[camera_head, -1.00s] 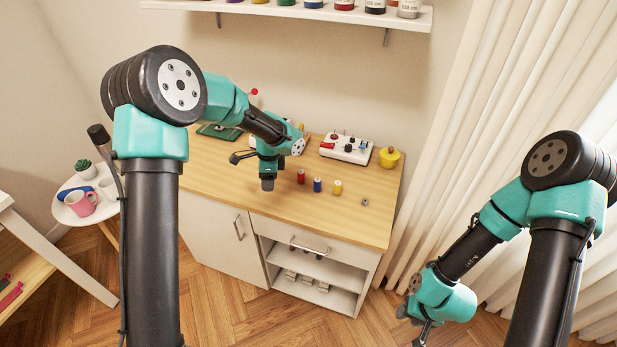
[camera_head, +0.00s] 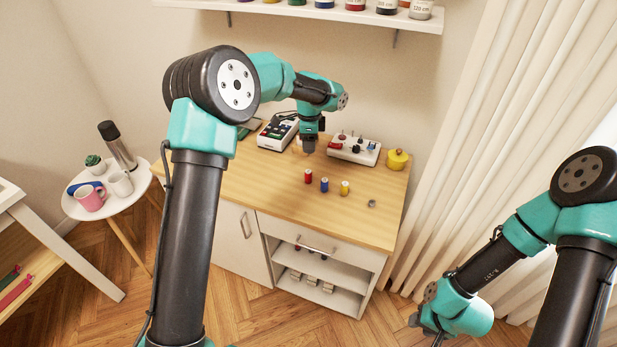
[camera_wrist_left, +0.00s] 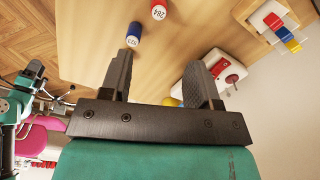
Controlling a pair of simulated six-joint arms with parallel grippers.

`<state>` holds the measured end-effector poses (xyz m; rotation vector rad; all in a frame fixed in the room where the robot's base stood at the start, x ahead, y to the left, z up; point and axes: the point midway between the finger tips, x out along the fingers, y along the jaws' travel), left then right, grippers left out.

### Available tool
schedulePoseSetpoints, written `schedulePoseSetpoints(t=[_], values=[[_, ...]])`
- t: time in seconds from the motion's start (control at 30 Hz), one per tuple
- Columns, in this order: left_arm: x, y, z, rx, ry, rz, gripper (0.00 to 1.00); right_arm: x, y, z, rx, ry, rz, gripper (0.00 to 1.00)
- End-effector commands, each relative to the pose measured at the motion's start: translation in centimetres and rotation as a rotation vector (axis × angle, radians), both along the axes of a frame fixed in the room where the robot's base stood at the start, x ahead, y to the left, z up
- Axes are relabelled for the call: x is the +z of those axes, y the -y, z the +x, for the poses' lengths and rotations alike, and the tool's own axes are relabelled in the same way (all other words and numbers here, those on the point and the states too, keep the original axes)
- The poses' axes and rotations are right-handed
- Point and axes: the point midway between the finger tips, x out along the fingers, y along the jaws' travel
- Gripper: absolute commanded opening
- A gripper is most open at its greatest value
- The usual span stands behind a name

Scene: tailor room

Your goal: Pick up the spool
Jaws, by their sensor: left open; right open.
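Three small spools stand in a row on the wooden table (camera_head: 270,195): red (camera_head: 308,176), blue (camera_head: 324,184) and yellow (camera_head: 345,187). Which one is meant, I cannot tell. My left gripper (camera_head: 309,149) is over the table, behind and above the red spool, and touches none of them. In the left wrist view its jaws (camera_wrist_left: 157,66) are open with nothing between them. That view also shows a red labelled spool (camera_wrist_left: 159,9) and a blue one (camera_wrist_left: 134,34) beyond the fingers. My right gripper (camera_head: 436,336) hangs low at the right, away from the table, open.
A small grey piece (camera_head: 372,203) lies right of the yellow spool. Behind are a white device with knobs (camera_head: 355,149), a yellow pot-shaped thing (camera_head: 397,160) and another white box (camera_head: 277,133). A round side table (camera_head: 88,209) holds mugs. The table's front is clear.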

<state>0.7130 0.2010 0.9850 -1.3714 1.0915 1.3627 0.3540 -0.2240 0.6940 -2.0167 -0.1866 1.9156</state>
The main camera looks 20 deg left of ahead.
Motion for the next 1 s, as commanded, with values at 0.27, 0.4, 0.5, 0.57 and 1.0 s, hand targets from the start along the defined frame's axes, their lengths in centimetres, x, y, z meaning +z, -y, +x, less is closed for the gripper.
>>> schedulePoseSetpoints(t=[0.27,0.4,0.5,0.57,1.0], values=[[-4.8,0.0,0.0,-0.001,-0.003,0.000,0.56,0.0,0.0,0.0,0.000,0.000,0.000,0.43],[-7.2,0.0,-0.1,0.000,-0.004,0.000,0.56,0.0,0.0,0.0,0.000,0.000,0.000,0.43],[-8.9,0.0,0.0,-0.001,-0.003,0.000,0.56,0.0,0.0,0.0,0.000,0.000,0.000,0.43],[-9.6,0.0,0.0,-0.001,-0.002,0.001,0.56,0.0,0.0,0.0,0.000,0.000,0.000,0.43],[-10.7,0.0,0.0,0.000,-0.001,0.000,0.56,0.0,0.0,0.0,0.000,0.000,0.000,0.43]])
